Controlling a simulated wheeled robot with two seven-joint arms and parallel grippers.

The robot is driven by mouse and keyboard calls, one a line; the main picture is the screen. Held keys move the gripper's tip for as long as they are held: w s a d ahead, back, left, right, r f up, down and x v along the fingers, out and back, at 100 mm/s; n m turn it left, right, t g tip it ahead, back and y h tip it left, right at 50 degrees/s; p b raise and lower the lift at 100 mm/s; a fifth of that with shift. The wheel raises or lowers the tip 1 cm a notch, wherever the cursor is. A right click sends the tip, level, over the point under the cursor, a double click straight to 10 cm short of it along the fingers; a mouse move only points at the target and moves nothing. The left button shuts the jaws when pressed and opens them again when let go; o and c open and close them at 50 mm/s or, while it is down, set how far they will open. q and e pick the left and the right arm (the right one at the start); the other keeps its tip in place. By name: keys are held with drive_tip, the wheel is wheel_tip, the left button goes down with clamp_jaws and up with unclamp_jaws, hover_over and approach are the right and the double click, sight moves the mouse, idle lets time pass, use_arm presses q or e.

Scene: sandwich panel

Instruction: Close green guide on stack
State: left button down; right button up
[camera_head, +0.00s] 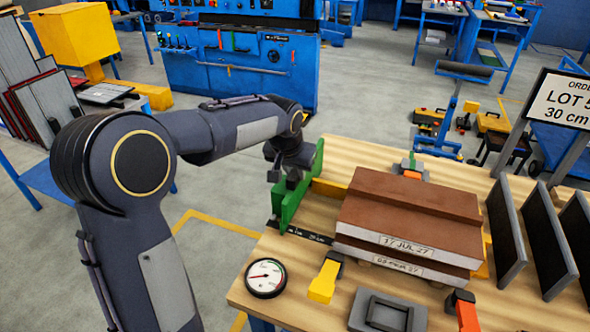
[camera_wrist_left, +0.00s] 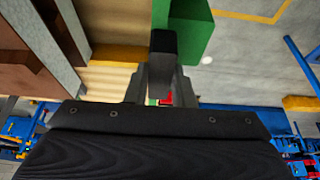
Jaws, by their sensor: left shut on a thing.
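The green guide (camera_head: 301,190) stands upright on the wooden table at the left of the stack. The stack (camera_head: 408,222) is of brown-topped panels with pale labelled front edges, one reading "17 JUL 27". A gap of bare wood lies between guide and stack. My left gripper (camera_head: 283,180) is at the guide's left side, shut on part of it; its fingertips are partly hidden there. In the left wrist view the green guide (camera_wrist_left: 190,40) is at the gripper's fingers (camera_wrist_left: 163,70), and the stack (camera_wrist_left: 62,40) is at the upper left. My right gripper is not in view.
A round gauge (camera_head: 266,278), a yellow-handled clamp (camera_head: 325,278), a grey tray (camera_head: 388,312) and an orange-handled clamp (camera_head: 466,312) lie along the table's front. Dark upright plates (camera_head: 507,228) stand at the right, near a lot sign (camera_head: 562,105).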

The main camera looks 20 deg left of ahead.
use_arm(q)
drive_tip(key=d, duration=0.8)
drive_tip(key=shift+w+d, duration=0.25)
drive_tip(key=shift+d, duration=0.05)
drive_tip(key=c, duration=1.2)
unclamp_jaws()
drive_tip(key=shift+c, duration=0.2)
